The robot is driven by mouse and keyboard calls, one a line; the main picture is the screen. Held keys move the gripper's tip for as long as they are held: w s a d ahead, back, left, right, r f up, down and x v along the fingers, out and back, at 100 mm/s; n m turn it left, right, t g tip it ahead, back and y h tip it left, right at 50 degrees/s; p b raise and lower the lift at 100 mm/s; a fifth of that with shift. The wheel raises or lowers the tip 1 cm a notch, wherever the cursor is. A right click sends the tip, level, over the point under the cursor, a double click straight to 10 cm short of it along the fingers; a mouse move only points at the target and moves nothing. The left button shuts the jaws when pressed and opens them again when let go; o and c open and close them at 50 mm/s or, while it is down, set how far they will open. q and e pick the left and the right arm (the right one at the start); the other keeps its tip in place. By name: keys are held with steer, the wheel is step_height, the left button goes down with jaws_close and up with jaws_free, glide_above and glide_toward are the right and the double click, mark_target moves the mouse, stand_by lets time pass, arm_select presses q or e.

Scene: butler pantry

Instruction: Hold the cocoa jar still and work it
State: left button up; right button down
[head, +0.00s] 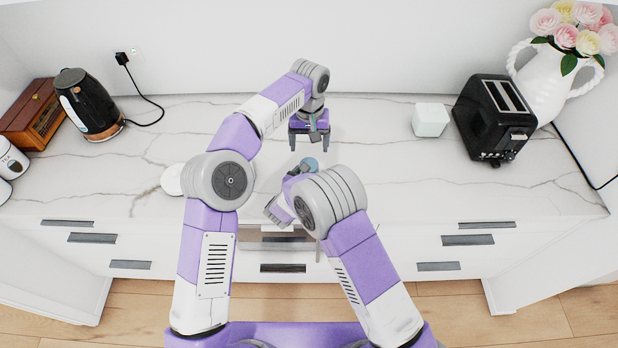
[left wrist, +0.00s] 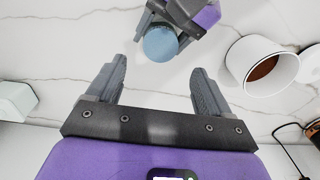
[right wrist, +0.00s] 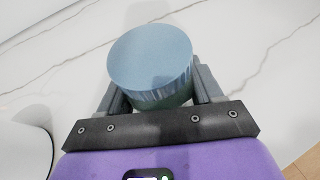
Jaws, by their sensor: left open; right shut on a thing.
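The cocoa jar (right wrist: 150,62) has a flat blue-grey round lid and a darker greenish body. My right gripper (right wrist: 158,92) is shut around its sides, with the lid on and facing up. In the head view the lid (head: 311,163) shows near the counter's front, partly behind my right arm. My left gripper (head: 309,140) is open and empty, behind the jar and apart from it. In the left wrist view the lid (left wrist: 160,44) lies just beyond the two spread fingers (left wrist: 157,80). I cannot tell whether the jar touches the counter.
A white cup with brown contents (left wrist: 263,68) stands beside the jar; in the head view it is partly hidden by my left arm. A white cube (head: 430,120), black toaster (head: 494,118) and flower vase (head: 548,85) stand right. A kettle (head: 90,104) stands left.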

mark_target(309, 164)
stand_by(0.4)
arm_select(q)
steer(key=shift+f, duration=4)
steer(key=c, duration=1.1)
steer(key=m, duration=0.9)
